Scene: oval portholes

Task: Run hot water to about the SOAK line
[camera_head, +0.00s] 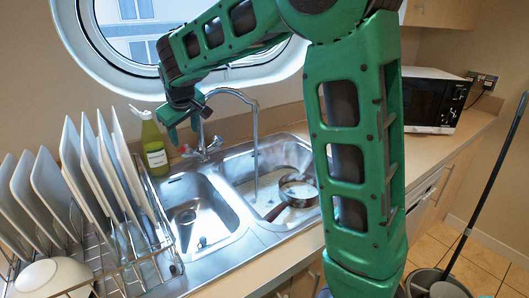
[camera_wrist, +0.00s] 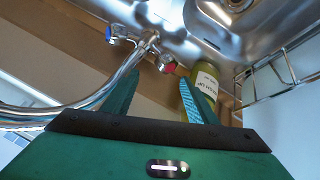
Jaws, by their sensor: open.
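The chrome tap (camera_head: 252,105) stands behind the double sink, with water running from its spout into the right basin (camera_head: 237,180). A pan (camera_head: 298,190) with a dark red handle sits in that basin, where whitish water shows. I cannot make out a SOAK line. My gripper (camera_head: 184,130) is open and empty above the left side of the tap. In the wrist view the red-marked handle (camera_wrist: 167,63) lies just beyond and between my fingertips (camera_wrist: 158,88), and the blue-marked handle (camera_wrist: 108,33) is further left. Whether a finger touches the red handle, I cannot tell.
A green soap bottle (camera_head: 153,145) stands left of the tap, close to my right finger in the wrist view (camera_wrist: 205,85). A dish rack (camera_head: 130,262) with several plates fills the left. The left basin (camera_head: 195,210) looks empty. A microwave (camera_head: 432,100) stands right.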

